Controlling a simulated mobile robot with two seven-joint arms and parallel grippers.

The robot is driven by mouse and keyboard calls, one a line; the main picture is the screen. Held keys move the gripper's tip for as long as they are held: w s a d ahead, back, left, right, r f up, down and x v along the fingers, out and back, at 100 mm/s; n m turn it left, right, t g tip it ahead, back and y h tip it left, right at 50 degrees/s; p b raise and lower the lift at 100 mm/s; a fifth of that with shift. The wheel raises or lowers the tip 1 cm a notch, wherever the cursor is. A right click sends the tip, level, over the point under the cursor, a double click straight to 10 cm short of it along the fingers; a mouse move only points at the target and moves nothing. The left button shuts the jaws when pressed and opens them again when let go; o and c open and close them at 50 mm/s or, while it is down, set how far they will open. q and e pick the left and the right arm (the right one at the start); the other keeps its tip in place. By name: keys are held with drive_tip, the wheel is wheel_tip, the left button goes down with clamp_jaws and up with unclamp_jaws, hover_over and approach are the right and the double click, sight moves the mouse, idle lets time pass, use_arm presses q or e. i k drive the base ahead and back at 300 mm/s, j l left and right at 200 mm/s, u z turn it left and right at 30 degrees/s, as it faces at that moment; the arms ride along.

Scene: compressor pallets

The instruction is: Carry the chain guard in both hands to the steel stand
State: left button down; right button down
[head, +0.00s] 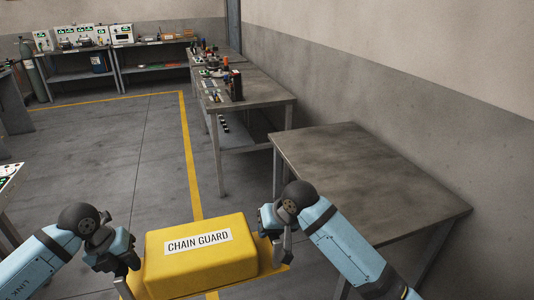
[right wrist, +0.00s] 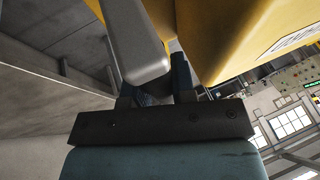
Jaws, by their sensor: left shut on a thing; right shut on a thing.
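The yellow chain guard (head: 208,262), with a white label, is held level between my two grippers at the bottom of the head view. My left gripper (head: 128,272) is shut on its left end. My right gripper (head: 280,250) is shut on its right end. In the right wrist view, the chain guard (right wrist: 225,30) fills the upper part, close to the finger. The exact grip points are partly hidden. The steel stand (head: 370,175) is a bare grey table to the right, along the wall, beyond my right arm.
A workbench (head: 265,88) with tools and small parts stands behind the steel stand along the wall. More benches (head: 75,75) with devices and a gas cylinder are at the back left. Open floor (head: 90,160) with a yellow line lies to the left.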

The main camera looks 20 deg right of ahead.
sight(336, 168)
drive_tip(key=i+l, duration=0.15)
drive_tip(key=i, duration=0.15)
drive_tip(key=i+l, duration=0.1)
drive_tip(key=i, duration=2.95)
drive_tip(key=i+z, duration=0.1)
drive_tip(key=z, duration=2)
